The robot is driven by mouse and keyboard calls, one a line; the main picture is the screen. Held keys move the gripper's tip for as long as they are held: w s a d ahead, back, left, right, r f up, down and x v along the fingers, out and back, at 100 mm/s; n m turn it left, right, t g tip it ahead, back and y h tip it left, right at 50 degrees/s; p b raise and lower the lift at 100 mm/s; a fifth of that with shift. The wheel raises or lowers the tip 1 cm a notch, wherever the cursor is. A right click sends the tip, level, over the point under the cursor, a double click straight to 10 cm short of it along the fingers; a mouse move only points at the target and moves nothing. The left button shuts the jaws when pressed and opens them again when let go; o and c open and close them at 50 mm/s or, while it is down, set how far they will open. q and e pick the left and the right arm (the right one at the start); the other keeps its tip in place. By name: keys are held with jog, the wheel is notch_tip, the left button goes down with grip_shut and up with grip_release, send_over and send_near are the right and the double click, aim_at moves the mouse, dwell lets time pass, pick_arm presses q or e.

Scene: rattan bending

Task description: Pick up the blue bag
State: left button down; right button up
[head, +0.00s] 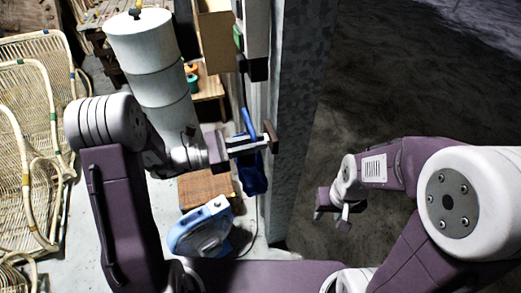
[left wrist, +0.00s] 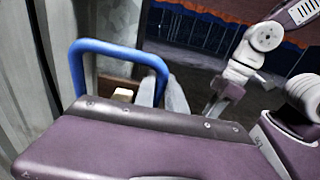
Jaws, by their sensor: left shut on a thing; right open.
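The blue bag (head: 252,177) hangs beside the grey wall, just below my left gripper (head: 256,143) in the head view. Its blue handle rises above the gripper's fingers. In the left wrist view the blue handle (left wrist: 118,46) forms a large loop, with the light fingers (left wrist: 160,95) at its right side. My left gripper is shut on the bag, at its handle; the exact contact is hard to see. The bag's body is hidden in the wrist view. My right gripper (head: 333,216) is open and empty, on the other side of the wall's edge, away from the bag.
The grey wall (head: 296,110) stands close to the right of the bag. A blue and white machine (head: 203,228) sits on the floor below. A tall white cylinder (head: 150,70) stands behind my left arm. Rattan chairs (head: 28,150) fill the left side. Dark open ground (head: 400,80) lies right.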

pick_arm(q)
jog(key=b+v, duration=0.1)
jog(key=v, duration=1.7)
jog(key=shift+a, duration=0.2)
